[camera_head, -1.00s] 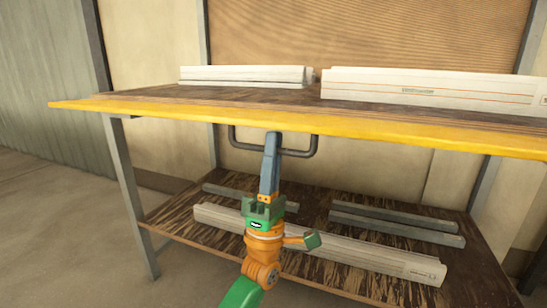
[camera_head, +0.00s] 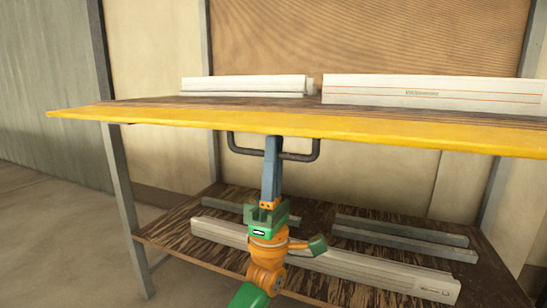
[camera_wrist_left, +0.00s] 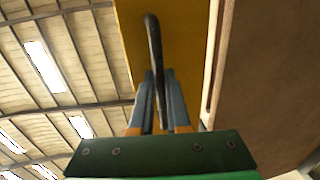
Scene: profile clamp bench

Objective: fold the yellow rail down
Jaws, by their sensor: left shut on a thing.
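The yellow rail (camera_head: 400,138) runs along the front edge of the bench top, about level with it. A dark U-shaped handle (camera_head: 316,150) hangs under the rail. My left gripper (camera_head: 273,142) reaches up from below and is shut on the middle of the handle. In the left wrist view, the handle bar (camera_wrist_left: 153,45) passes between the two fingers (camera_wrist_left: 158,95), with the rail's yellow face (camera_wrist_left: 185,40) behind it. The fingers hide part of the bar. My right gripper is not in view.
Two pale profiles (camera_head: 243,86) (camera_head: 430,91) lie on the bench top. The lower shelf (camera_head: 190,229) holds a long pale profile (camera_head: 370,272) and several grey bars (camera_head: 400,230). A bench leg (camera_head: 125,190) stands left of my arm; the floor beyond it is clear.

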